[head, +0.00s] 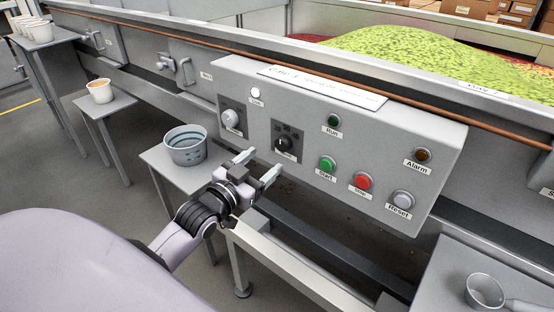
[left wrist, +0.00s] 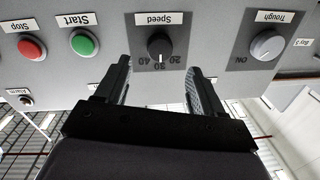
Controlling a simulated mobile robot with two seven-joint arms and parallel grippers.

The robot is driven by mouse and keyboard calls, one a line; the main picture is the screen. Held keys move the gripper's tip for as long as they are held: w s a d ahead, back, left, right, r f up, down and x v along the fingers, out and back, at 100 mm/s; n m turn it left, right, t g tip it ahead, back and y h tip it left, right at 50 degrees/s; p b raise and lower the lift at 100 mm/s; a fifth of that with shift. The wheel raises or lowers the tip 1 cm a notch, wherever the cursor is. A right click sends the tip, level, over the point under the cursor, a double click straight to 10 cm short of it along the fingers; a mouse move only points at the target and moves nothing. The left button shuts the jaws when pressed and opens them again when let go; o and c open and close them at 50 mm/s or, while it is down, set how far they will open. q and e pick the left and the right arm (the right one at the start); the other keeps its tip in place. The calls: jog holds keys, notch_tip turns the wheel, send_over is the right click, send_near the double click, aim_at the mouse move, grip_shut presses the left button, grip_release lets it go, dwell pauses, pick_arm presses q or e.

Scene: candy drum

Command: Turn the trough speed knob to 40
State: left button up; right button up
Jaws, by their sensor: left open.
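The black speed knob (head: 284,143) sits on a dark dial plate on the grey control panel (head: 240,75). In the left wrist view the picture is upside down, and the knob (left wrist: 159,46) has a "Speed" label and marks 20, 30 and 40; its white pointer line appears to face 30. My left gripper (head: 257,166) is open and empty, in front of and below the knob. In the wrist view its two fingers (left wrist: 158,70) lie either side of the knob's line, apart from it. My right gripper is not in view.
Beside the speed knob are the grey trough knob (head: 231,118), green start button (head: 327,165), red stop button (head: 362,181) and reset button (head: 402,200). A striped bucket (head: 186,146) stands on a small table left of my gripper. A scoop (head: 484,291) lies at lower right.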

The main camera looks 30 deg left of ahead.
aim_at(280, 146)
pick_arm(q)
jog(key=shift+w+b, duration=0.45)
jog(key=shift+w, duration=3.05)
jog(key=c, duration=1.1)
